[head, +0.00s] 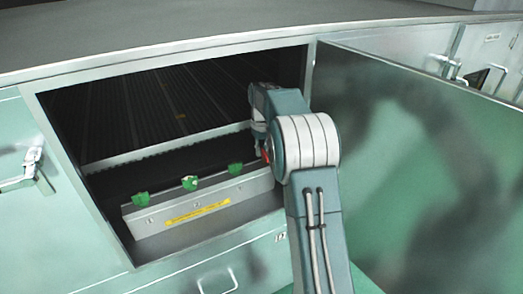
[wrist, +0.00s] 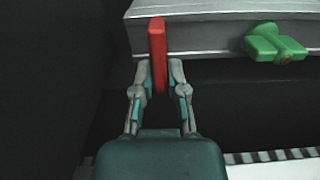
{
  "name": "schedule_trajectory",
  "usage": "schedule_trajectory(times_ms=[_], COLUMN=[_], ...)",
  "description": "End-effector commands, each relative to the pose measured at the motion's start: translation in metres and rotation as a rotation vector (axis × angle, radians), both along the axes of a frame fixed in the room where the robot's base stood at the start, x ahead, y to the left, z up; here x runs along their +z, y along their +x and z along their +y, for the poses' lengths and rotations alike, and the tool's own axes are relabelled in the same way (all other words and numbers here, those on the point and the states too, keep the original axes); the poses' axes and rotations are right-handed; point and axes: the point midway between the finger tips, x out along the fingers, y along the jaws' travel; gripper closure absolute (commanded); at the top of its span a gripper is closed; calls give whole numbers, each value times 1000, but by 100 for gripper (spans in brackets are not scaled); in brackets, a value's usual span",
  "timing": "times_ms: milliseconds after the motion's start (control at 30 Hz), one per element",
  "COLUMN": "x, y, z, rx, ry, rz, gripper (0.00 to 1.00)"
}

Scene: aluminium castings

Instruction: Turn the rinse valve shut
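A red valve handle (wrist: 157,55) stands upright between the two fingers of my gripper (wrist: 158,72) in the wrist view. The fingers lean in against both sides of it and look closed on it. In the head view a bit of the red handle (head: 266,156) shows at the right end of a grey valve box (head: 165,223), beside my gripper. Several green valve handles sit along the top of this box, one of them (head: 140,199) at its left end. A green handle (wrist: 275,44) also shows right of the red one in the wrist view. My arm hides the box's right end.
The box stands inside an open cabinet compartment with a metal frame (head: 75,165). The open door (head: 420,150) stands close on the right of my arm. A dark ribbed surface (head: 150,110) lies behind the box. A yellow label (head: 198,213) is unreadable.

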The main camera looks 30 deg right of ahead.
Motion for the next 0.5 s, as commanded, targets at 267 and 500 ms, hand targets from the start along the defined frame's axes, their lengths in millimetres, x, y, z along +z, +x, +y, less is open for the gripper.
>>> schedule_trajectory(times_ms=[267,500], x=[-2,4], y=[0,1], z=[0,0], rx=[0,1], ry=[1,0], rz=[5,0], gripper=[49,49])
